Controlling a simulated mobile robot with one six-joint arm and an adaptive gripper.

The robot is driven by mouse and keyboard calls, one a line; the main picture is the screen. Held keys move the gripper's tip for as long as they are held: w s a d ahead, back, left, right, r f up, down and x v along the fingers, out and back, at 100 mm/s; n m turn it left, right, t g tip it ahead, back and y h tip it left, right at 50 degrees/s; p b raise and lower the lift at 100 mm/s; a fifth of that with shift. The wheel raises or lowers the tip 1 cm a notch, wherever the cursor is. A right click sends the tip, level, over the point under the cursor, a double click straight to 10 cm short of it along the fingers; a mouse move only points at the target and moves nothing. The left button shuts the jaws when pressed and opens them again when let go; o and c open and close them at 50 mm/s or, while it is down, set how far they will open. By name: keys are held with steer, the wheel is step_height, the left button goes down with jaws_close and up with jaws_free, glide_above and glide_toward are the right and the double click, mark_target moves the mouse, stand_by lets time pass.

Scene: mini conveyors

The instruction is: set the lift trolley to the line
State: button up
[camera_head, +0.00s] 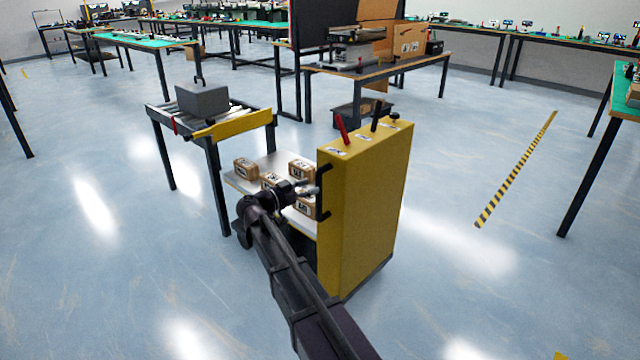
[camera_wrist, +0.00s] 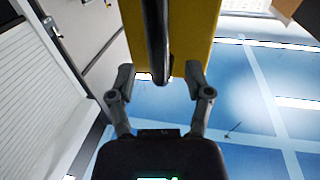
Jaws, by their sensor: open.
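The lift trolley is a tall yellow cabinet (camera_head: 365,205) with a light platform (camera_head: 245,183) on its left side, bearing several brown boxes. A black handle (camera_head: 324,190) is on the cabinet's near left edge. My gripper (camera_head: 314,190) is at this handle. In the wrist view, my gripper (camera_wrist: 158,74) is open, with the black handle bar (camera_wrist: 157,40) between its fingers; contact cannot be told. The yellow cabinet side (camera_wrist: 190,30) lies behind the bar. A yellow-and-black striped line (camera_head: 515,170) is on the floor at the right, apart from the trolley.
A wooden-topped table (camera_head: 375,72) is behind the trolley. A green-topped bench (camera_head: 622,100) stands far right. Floor between trolley and striped line is clear.

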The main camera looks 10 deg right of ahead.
mark_target(318, 183)
steer(key=shift+x, duration=1.9)
